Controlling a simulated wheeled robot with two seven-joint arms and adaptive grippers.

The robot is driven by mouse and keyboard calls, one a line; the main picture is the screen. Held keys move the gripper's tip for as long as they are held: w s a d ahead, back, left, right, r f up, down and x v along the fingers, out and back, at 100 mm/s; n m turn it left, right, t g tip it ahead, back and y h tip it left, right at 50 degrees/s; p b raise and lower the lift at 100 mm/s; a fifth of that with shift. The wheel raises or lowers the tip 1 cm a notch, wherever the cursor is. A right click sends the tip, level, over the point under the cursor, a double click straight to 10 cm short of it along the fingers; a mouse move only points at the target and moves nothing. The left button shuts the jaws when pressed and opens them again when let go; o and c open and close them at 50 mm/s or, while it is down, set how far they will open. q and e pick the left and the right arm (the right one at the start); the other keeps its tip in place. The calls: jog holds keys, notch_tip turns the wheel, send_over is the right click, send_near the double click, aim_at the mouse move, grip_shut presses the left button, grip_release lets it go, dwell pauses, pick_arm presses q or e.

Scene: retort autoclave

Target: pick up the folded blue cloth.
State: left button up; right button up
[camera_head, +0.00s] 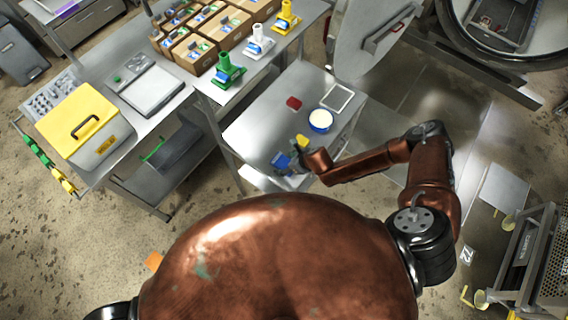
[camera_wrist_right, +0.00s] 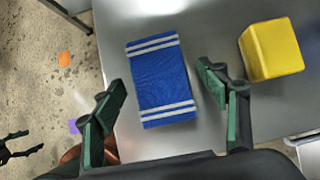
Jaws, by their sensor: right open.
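The folded blue cloth (camera_wrist_right: 161,74) with white stripes lies flat near the edge of a grey metal table in the right wrist view. In the head view the cloth (camera_head: 281,161) is a small blue patch, partly hidden by my right gripper (camera_head: 291,171). In the wrist view my right gripper (camera_wrist_right: 163,84) is open, with one dark green-padded finger on either side of the cloth. Nothing is held between the fingers. A dark claw-like part at the left edge of the wrist view looks like my left gripper (camera_wrist_right: 20,146), small and unclear.
A yellow block (camera_wrist_right: 271,50) stands just right of the cloth, close to the right finger. Farther along the table are a red item (camera_head: 294,103), a round blue-and-white container (camera_head: 320,120) and a white-framed panel (camera_head: 337,97). The floor lies beyond the table's left edge.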

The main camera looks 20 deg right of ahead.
jog(key=shift+f, duration=0.1)
jog(key=c, duration=1.1)
jog(key=shift+w, duration=0.1)
